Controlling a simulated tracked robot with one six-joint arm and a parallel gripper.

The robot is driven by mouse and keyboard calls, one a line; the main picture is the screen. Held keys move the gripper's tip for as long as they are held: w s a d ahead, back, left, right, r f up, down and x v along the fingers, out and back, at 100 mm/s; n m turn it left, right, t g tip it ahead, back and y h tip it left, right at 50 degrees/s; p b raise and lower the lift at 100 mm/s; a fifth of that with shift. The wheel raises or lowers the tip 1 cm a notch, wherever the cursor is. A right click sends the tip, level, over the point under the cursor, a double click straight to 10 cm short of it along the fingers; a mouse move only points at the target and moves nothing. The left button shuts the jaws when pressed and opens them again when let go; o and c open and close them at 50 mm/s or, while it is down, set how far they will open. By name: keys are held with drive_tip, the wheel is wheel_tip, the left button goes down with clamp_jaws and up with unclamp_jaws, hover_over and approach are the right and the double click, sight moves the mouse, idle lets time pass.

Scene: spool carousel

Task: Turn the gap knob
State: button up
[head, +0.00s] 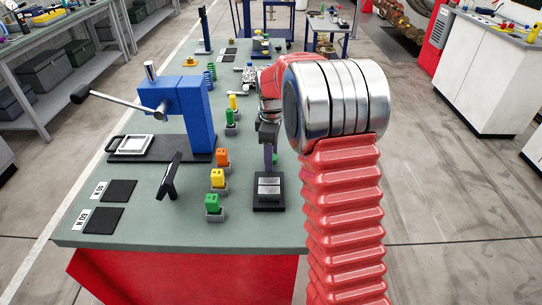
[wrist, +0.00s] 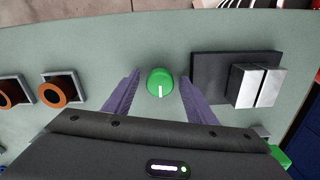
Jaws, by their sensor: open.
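The knob (wrist: 160,80) is a green round dial on the grey-green bench top, with a white mark pointing toward the bottom of the wrist view. My gripper (wrist: 159,77) is open, with one purple finger on each side of the knob and a visible gap between each finger and the knob. In the head view my gripper (head: 269,152) points down over the bench near its right edge. I cannot make out the knob in the head view.
A black plate with two silver blocks (wrist: 255,87) lies right of the knob in the wrist view. Two holders with orange rings (wrist: 54,94) are at left. In the head view, a blue press (head: 182,110) and coloured blocks in holders (head: 217,180) stand left of my arm.

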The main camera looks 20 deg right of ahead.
drive_tip(key=shift+c, duration=0.5)
drive_tip(key=c, duration=0.9)
drive_tip(key=shift+c, duration=0.2)
drive_tip(key=shift+m, duration=0.5)
drive_tip(key=m, duration=0.3)
drive_tip(key=shift+m, duration=0.3)
drive_tip(key=m, duration=0.4)
drive_tip(key=shift+r, duration=0.1)
drive_tip(key=m, duration=1.3)
